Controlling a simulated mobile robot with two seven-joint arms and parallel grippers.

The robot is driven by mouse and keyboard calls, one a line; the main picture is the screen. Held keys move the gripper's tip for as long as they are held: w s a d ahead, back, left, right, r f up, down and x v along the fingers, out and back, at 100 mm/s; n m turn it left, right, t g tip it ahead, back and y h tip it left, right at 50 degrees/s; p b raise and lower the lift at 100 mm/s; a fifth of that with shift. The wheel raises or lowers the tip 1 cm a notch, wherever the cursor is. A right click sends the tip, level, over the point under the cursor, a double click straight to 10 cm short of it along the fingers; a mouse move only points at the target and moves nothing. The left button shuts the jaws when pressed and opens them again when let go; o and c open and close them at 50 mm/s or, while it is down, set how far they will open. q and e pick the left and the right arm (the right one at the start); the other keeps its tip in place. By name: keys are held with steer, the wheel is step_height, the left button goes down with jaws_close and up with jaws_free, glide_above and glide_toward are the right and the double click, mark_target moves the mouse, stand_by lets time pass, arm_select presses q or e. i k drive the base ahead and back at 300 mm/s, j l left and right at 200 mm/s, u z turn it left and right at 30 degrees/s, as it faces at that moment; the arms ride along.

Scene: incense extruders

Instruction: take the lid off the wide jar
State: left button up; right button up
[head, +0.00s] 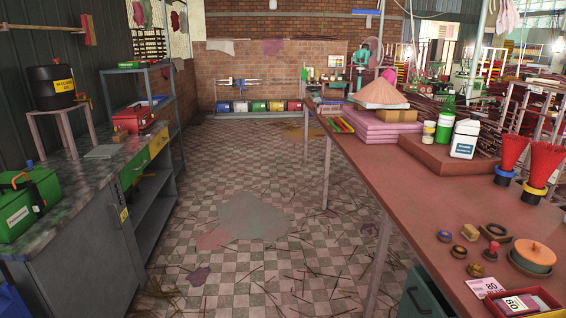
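A wide, low green jar (530,264) stands on the red-brown table at the lower right of the head view. Its orange lid (535,249) has a small knob on top and sits on the jar. Neither of my grippers shows in this view.
The long table (400,180) runs along the right. Small rings (494,231) and a red-topped stamp (491,251) lie left of the jar; a red tray (525,302) is in front. Red incense bundles (545,165) stand behind it. The tiled floor (255,170) between table and left workbench (90,200) is mostly open.

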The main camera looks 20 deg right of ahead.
mark_target(535, 252)
steer(key=i+z, duration=0.7)
steer(key=i+j+z, duration=0.15)
steer(key=i+z, duration=0.25)
steer(key=k, duration=0.1)
